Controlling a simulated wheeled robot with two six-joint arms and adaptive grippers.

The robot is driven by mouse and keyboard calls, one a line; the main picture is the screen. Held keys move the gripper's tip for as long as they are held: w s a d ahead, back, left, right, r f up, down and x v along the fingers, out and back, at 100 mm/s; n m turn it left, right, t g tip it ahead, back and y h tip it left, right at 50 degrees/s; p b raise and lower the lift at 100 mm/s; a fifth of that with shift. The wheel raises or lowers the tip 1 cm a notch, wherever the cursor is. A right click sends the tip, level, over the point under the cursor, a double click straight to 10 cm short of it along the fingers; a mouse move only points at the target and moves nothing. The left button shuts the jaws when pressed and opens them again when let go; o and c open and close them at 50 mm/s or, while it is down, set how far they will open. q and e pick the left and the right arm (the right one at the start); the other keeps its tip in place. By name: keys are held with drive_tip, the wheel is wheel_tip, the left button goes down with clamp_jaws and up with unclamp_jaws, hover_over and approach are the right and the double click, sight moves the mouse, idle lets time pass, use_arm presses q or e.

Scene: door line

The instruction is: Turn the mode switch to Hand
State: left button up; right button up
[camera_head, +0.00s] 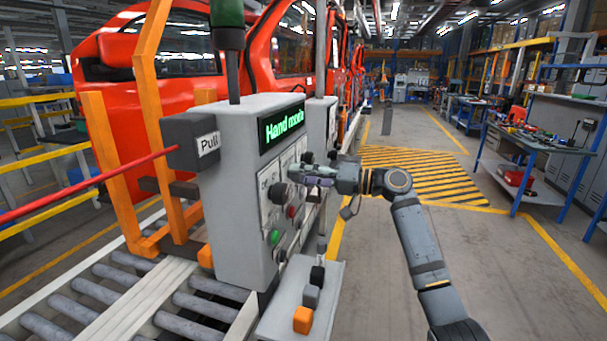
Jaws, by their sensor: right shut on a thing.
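The grey control cabinet (235,205) stands at the centre, and its green display (281,127) reads "Hand mode". My right gripper (297,173) reaches the cabinet's button panel from the right, its fingers pointing left at the panel. It is shut on the mode switch, which the fingers mostly hide, so its exact angle cannot be read. A black knob (278,193) sits just below and left of the fingers. A red button (291,211) and a green button (274,237) sit lower on the panel. My left gripper is not in view.
A grey box (297,300) with black, grey and orange blocks juts out below the panel. A black "Pull" box (192,141) with a red cord is on the cabinet's left. Roller conveyor (110,292) lies left; open floor (370,270) lies right.

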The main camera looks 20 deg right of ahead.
drive_tip(key=m+p, duration=0.2)
drive_tip(key=m, duration=0.3)
drive_tip(key=shift+m, duration=0.3)
idle(0.4)
drive_tip(key=o, duration=1.2)
drive_tip(key=shift+s+d, duration=0.15)
drive_tip(key=shift+d, duration=0.1)
drive_tip(key=v, duration=1.1)
drive_tip(key=shift+s+d, duration=0.15)
